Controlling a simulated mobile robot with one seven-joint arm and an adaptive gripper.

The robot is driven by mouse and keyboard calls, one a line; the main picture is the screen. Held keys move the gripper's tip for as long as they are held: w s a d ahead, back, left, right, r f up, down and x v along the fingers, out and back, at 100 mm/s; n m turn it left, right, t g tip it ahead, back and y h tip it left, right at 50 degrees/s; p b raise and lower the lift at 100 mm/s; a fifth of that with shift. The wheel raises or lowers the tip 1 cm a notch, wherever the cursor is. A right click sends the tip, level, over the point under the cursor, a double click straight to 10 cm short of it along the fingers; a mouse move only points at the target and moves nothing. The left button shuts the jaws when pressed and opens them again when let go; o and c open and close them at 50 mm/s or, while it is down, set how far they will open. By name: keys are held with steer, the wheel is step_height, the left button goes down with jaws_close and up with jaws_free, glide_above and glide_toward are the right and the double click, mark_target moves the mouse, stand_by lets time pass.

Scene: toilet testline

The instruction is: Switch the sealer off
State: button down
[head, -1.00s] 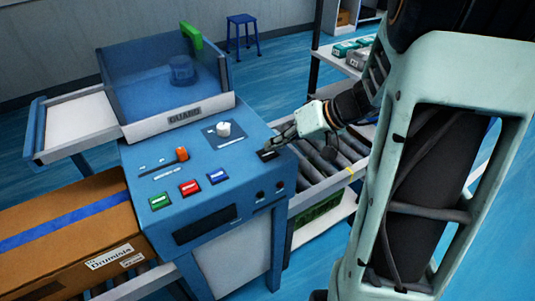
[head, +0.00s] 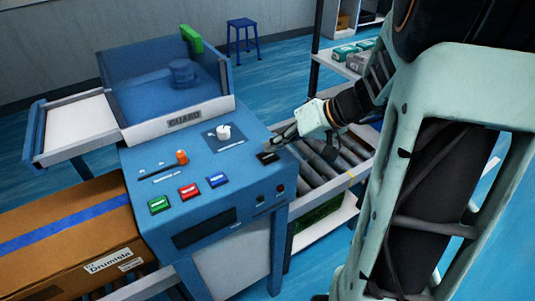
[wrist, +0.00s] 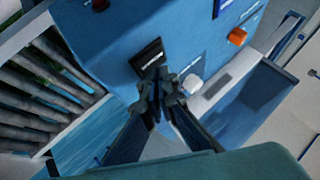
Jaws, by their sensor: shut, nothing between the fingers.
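The sealer (head: 215,165) is a blue machine with a sloped control panel. A small black switch (head: 267,157) sits near the panel's right corner; it also shows in the wrist view as a black rocker in a dark frame (wrist: 147,56). My gripper (head: 272,148) is shut and empty, with its fingertips close above and beside the switch. In the wrist view the closed fingertips (wrist: 160,80) overlap the switch's lower edge. I cannot tell whether they touch it. The rocker's position is too small to read.
The panel also has a white knob (head: 223,132), an orange-tipped lever (head: 181,157) and green (head: 158,205), red (head: 189,191) and blue (head: 217,180) buttons. A guard (head: 185,118) stands behind. A cardboard box (head: 65,235) is at left; a roller conveyor (head: 325,165) lies right.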

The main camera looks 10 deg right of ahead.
mark_target(274, 155)
steer(key=shift+r+p, duration=0.9)
steer(key=shift+r, duration=1.9)
